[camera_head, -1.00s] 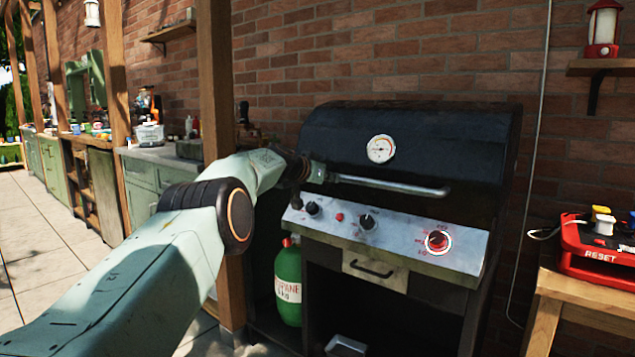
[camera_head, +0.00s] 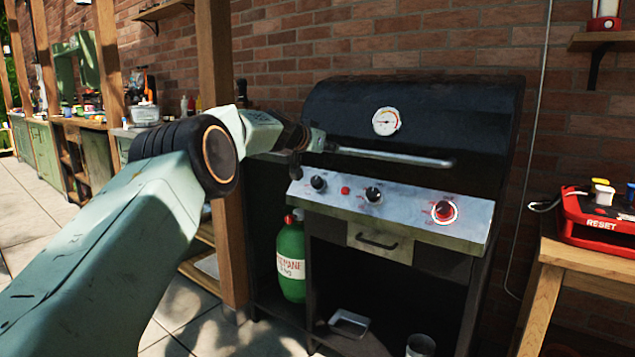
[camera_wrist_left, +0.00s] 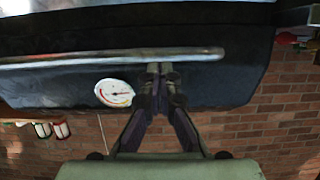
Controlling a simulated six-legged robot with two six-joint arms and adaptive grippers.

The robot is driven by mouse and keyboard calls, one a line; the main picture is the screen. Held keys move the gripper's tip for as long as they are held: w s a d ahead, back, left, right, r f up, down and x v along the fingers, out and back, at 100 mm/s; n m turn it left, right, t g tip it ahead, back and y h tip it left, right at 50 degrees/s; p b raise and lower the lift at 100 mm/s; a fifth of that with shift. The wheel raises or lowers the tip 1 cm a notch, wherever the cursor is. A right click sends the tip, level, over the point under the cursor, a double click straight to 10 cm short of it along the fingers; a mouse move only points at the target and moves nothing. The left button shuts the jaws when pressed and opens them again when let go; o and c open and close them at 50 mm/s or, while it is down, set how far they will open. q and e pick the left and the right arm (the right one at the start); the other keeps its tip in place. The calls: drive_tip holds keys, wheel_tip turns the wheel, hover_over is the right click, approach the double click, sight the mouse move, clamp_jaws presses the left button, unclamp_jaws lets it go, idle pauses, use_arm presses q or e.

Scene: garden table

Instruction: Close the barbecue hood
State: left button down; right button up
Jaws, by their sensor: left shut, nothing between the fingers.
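The barbecue's dark hood (camera_head: 440,120) is down over the grill body, its lower edge just above the grey control panel (camera_head: 385,208). It carries a round white gauge (camera_head: 386,121) and a long metal handle (camera_head: 400,157). My left gripper (camera_head: 318,143) is at the handle's left end in the head view. In the left wrist view, the shut, empty fingers of my left gripper (camera_wrist_left: 160,70) reach the handle (camera_wrist_left: 95,62) close by the gauge (camera_wrist_left: 115,93); I cannot tell if they touch it. The fingertips are hard to make out in the head view. My right gripper is not in view.
A wooden post (camera_head: 226,230) stands left of the barbecue, near my left arm. A green propane bottle (camera_head: 291,262) stands below the panel. A red box (camera_head: 595,235) sits on a wooden table (camera_head: 560,262) at the right. A brick wall (camera_head: 420,40) is behind. Paved floor is clear at the left.

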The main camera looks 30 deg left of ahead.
use_arm(q)
drive_tip(key=s+f+b, duration=0.1)
drive_tip(key=s+f, duration=0.3)
drive_tip(key=f, duration=0.2)
drive_tip(key=shift+s+a+b, duration=0.15)
drive_tip(key=shift+s+b, duration=0.2)
drive_tip(key=shift+b, duration=0.05)
